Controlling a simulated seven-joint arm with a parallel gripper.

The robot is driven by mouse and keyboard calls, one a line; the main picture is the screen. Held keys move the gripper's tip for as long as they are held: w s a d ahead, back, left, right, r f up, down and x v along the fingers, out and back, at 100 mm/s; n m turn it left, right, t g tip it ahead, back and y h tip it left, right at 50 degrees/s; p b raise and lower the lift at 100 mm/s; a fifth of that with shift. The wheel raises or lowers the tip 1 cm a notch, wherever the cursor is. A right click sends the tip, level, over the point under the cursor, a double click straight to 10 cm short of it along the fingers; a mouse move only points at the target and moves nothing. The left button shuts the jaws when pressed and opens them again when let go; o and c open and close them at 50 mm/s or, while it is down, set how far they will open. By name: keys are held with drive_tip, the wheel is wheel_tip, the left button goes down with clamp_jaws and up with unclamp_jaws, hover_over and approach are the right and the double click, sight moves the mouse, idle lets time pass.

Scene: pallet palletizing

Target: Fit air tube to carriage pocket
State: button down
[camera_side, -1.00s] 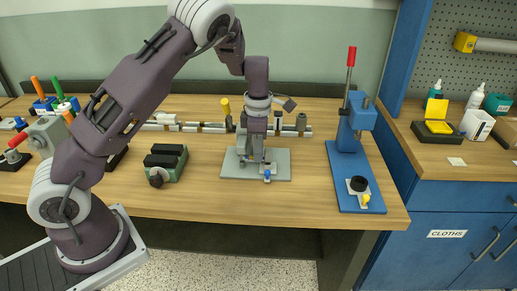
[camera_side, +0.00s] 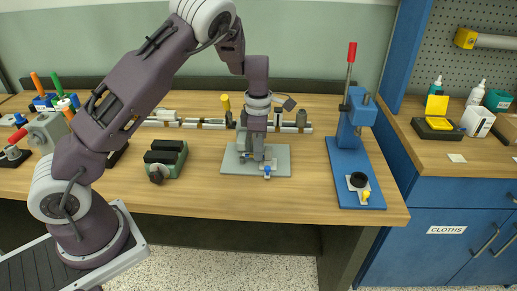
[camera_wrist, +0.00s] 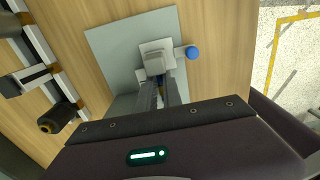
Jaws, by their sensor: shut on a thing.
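My gripper (camera_side: 257,157) points straight down over a flat grey base plate (camera_side: 232,171) on the bench. In the wrist view its two fingers (camera_wrist: 160,90) are closed around a small piece, with a dark and bluish bit showing between the tips. The fingers hide most of that piece, so I cannot tell its full shape. Just beyond the fingertips a pale grey block (camera_wrist: 155,60) sits on a small white plate (camera_wrist: 147,47) on the base plate. A blue knob (camera_wrist: 193,52) sticks out beside it. I cannot see whether the held piece is inside a pocket.
A blue lever press (camera_side: 345,140) with a red handle stands to the right. A green and black vise (camera_side: 166,160) sits to the left. A row of rails and cylinders (camera_side: 180,124) lies behind. The bench front is clear.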

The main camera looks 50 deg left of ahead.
drive_tip(key=c, duration=1.4)
unclamp_jaws()
drive_tip(key=shift+c, duration=0.2)
drive_tip(key=shift+r, duration=0.4)
drive_tip(key=s+d+r+m+t+h, duration=0.1)
drive_tip(key=s+d+r+m, duration=0.1)
drive_tip(key=s+r+m, duration=0.35)
drive_tip(key=s+d+r+m, duration=0.2)
drive_tip(key=s+r, duration=0.1)
drive_tip(key=r, duration=0.5)
drive_tip(key=s+d+r+m+t+h, duration=0.1)
drive_tip(key=s+d+r+m, duration=0.25)
drive_tip(key=r, duration=0.25)
drive_tip(key=s+d+r+m+t+y, duration=0.1)
drive_tip(key=s+m+t+y, duration=0.1)
drive_tip(key=s+m, duration=1.4)
drive_tip(key=shift+s+d+r+t, duration=0.2)
drive_tip(key=shift+s+d+t, duration=0.1)
drive_tip(key=shift+s+t, duration=0.45)
